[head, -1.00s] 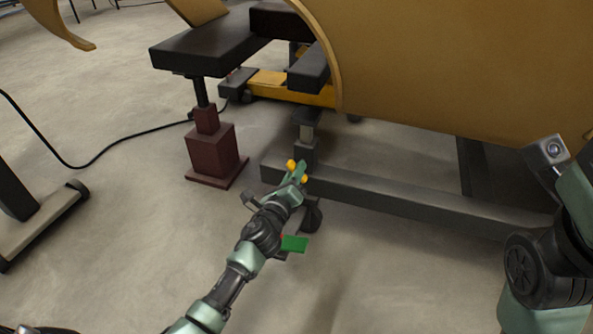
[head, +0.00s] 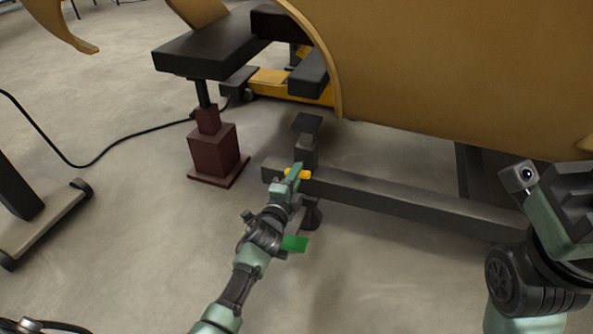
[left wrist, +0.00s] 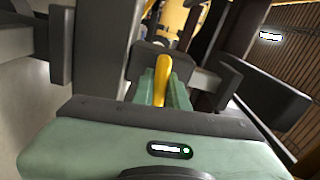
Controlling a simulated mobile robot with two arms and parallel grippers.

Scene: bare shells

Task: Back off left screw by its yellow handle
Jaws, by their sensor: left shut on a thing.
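The left screw (head: 306,152) is a dark upright post at the end of a grey floor beam, with a flat dark pad (head: 307,122) on top. The pad stands apart from the dark block above it. Its yellow handle (head: 305,175) is a short bar crossing the post low down. My left gripper (head: 296,174) is shut on this handle, and its green fingers hide part of it. In the left wrist view the yellow handle (left wrist: 162,75) stands between the two green fingers. My right arm is at the right edge; I make out no fingers on it.
The grey beam (head: 400,202) runs right along the floor under a large tan shell (head: 460,70). A dark red jack (head: 214,152) stands left of the screw under a black padded block (head: 210,52). A black cable lies on the floor at left. The floor in front is open.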

